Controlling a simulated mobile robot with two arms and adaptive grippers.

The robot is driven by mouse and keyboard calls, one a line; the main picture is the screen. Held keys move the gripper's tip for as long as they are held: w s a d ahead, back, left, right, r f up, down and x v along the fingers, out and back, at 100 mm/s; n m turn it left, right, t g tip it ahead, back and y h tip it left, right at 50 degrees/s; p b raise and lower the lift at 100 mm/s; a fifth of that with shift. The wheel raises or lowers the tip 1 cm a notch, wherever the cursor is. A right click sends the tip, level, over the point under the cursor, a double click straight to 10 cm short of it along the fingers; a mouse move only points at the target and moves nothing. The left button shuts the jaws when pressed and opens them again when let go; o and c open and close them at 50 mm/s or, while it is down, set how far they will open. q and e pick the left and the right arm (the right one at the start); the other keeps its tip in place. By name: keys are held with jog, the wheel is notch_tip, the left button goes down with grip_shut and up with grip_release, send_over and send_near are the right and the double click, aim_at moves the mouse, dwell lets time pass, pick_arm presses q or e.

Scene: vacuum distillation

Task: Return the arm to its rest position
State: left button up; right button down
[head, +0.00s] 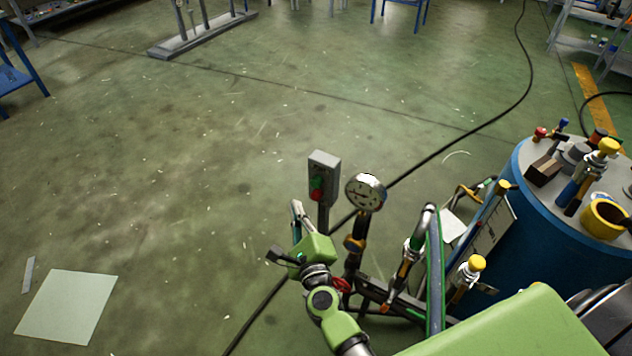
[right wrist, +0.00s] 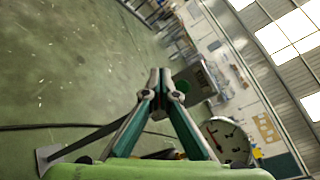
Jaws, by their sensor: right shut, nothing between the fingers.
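My right arm, light green, comes in from the lower right in the head view. Its gripper (head: 297,208) is shut and empty, pointing away beside the post of a grey button box (head: 324,161). In the right wrist view the two fingers (right wrist: 160,75) meet at their tips with nothing between them. The button box (right wrist: 205,80) shows just behind them there, partly hidden. I cannot tell whether the fingers touch it. My left gripper does not show.
A round pressure gauge (head: 366,192) stands right of the gripper, above valves and pipes. A blue tank (head: 519,240) with yellow-capped fittings fills the right. A black cable (head: 462,138) crosses the floor. A pale sheet (head: 67,305) lies lower left. Open green floor (head: 170,170) spreads left.

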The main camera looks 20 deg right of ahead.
dwell(0.3)
jog(key=s+a+f+n+g+y, duration=0.15)
jog(key=s+f+n, duration=0.35)
jog(key=f, duration=0.5)
jog(key=s+a+f+n+g+y, duration=0.1)
jog(key=s+f+n+g, duration=0.2)
jog(key=s+f+n, duration=0.5)
jog(key=s+a+f+n+g+y, duration=0.1)
jog(key=s+f+n+g+y, duration=0.15)
jog(key=f, duration=0.85)
jog(key=s+d+f+n+g+h, duration=0.1)
jog(key=s+d+f+n+g, duration=0.2)
jog(key=s+f, duration=0.3)
jog(key=s+d+f+n+g+h, duration=0.1)
jog(key=s+d+f+n+g, duration=0.2)
jog(key=s, duration=1.3)
jog(key=s+d+f+n+g+h, duration=0.1)
jog(key=s+d+f+n+g, duration=0.2)
jog(key=s+d+f+n, duration=0.3)
jog(key=s+f+n, duration=0.2)
jog(key=s+f, duration=0.2)
jog(key=shift+s, duration=0.4)
jog(key=shift+w+a+n, duration=0.1)
jog(key=shift+w+n, duration=0.1)
jog(key=shift+n, duration=0.05)
